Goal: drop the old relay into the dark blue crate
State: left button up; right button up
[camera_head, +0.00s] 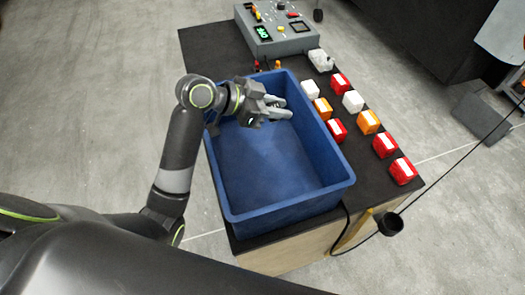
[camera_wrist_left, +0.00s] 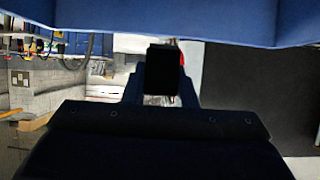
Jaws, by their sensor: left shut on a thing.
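The dark blue crate (camera_head: 262,165) stands on the black-topped bench, open side up; the part of its floor that shows is bare. My left gripper (camera_head: 278,107) is over the far part of the crate, its fingers pointing right. In the left wrist view the gripper (camera_wrist_left: 162,90) is shut on a small black block, the old relay (camera_wrist_left: 160,68), with a bit of red at its right side. The relay cannot be made out in the head view. A blue crate wall (camera_wrist_left: 170,20) spans the top of the wrist view. My right gripper is not in view.
Several red, white and orange blocks (camera_head: 368,122) stand in rows on the bench right of the crate. A grey control box (camera_head: 277,30) with buttons and displays stands at the far end. A black cup-like thing (camera_head: 390,223) is by the near right corner.

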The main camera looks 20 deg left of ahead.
pick_arm(q)
jog(key=o, duration=1)
jog(key=shift+o, duration=0.2)
jog(key=shift+a, duration=0.1)
jog(key=b+v, duration=0.2)
jog(key=v, duration=1.5)
jog(key=shift+s+a, duration=0.1)
